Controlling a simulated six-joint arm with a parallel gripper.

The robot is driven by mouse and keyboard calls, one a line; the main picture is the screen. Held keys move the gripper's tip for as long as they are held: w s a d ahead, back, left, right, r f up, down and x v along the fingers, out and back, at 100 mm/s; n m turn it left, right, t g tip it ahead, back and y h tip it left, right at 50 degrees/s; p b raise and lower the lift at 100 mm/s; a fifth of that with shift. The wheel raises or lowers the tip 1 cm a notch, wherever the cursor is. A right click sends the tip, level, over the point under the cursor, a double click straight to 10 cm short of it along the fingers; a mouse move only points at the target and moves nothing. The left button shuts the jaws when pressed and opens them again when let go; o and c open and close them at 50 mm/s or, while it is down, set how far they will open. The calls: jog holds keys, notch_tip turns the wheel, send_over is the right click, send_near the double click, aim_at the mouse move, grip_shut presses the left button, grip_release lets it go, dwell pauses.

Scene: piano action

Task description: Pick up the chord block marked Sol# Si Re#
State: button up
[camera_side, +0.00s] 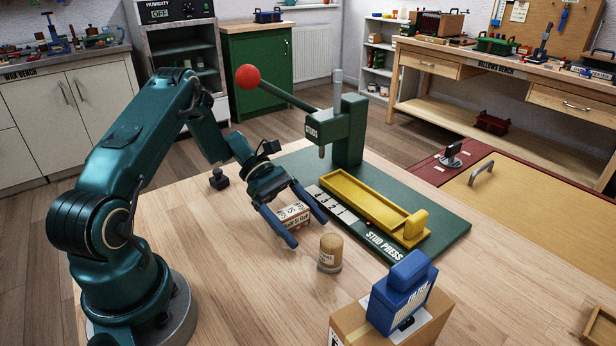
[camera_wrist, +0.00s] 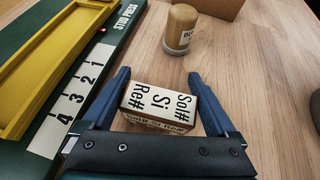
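The chord block (camera_wrist: 160,104) is a small cream and brown block with "Sol# Si Re#" printed on its top face. It lies on the wooden table beside the stud press, and it also shows in the side view (camera_side: 293,215). My gripper (camera_side: 307,225) is open, with its two blue fingers on either side of the block. In the wrist view my gripper (camera_wrist: 162,85) has a finger to the left and one to the right of the block, with the right finger close to its side. I cannot tell whether that finger touches it.
The green stud press (camera_side: 348,140) with its yellow tray (camera_side: 365,205) stands just behind the block. A tan cylinder (camera_side: 330,252) stands close by in front. A blue device (camera_side: 402,292) sits on a cardboard box (camera_side: 345,322) at the front right. The table's front middle is clear.

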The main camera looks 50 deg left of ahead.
jog(key=shift+c, duration=1.1)
jog(key=shift+r, duration=0.1)
